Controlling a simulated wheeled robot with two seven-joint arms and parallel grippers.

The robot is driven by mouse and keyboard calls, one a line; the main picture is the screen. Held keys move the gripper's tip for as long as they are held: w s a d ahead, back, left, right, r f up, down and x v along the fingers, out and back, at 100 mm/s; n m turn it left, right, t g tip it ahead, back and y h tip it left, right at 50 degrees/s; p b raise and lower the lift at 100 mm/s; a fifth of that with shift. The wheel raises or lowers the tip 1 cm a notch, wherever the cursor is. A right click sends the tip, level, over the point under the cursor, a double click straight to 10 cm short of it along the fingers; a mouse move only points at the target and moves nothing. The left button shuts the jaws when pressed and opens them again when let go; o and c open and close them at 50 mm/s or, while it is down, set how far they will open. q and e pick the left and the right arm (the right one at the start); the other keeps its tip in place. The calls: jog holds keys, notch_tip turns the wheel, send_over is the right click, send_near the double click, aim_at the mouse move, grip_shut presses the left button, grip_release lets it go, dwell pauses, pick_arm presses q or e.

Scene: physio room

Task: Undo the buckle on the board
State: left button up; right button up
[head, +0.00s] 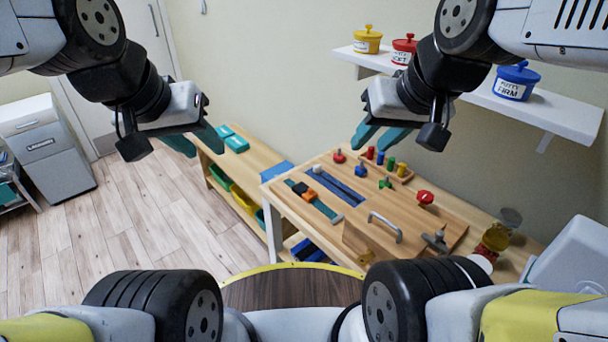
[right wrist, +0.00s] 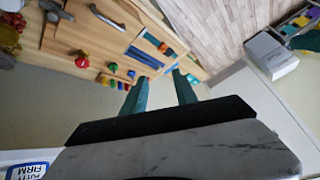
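The wooden activity board (head: 340,207) lies on the bench. Near its left edge is the buckle (head: 304,190), a black part and an orange part close together on a teal strap (head: 325,209). I cannot tell at this size whether they are latched. The buckle also shows small in the right wrist view (right wrist: 162,46). My left gripper (head: 196,142) is open and empty, up and to the left of the board. My right gripper (head: 375,136) is open and empty above the board's back side; its teal fingers stand apart in the right wrist view (right wrist: 160,92).
The board also carries blue straps (head: 335,187), a metal handle (head: 384,226), a red knob (head: 425,197) and coloured pegs (head: 380,160). A shelf (head: 545,112) with putty tubs is behind my right gripper. A lower bench (head: 250,160) stands left; the floor (head: 150,220) there is clear.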

dwell(0.5)
jog(key=n+g+h, duration=0.2)
jog(key=n+g, duration=0.4)
jog(key=n, duration=0.1)
send_over(310, 189)
notch_tip(310, 189, down, 21)
jog(key=shift+d+f, duration=0.1)
jog(key=shift+d, duration=0.05)
jog(key=shift+f, duration=0.75)
notch_tip(310, 189, down, 7)
jog(key=shift+r, duration=0.1)
jog(key=shift+c, duration=0.4)
grip_shut()
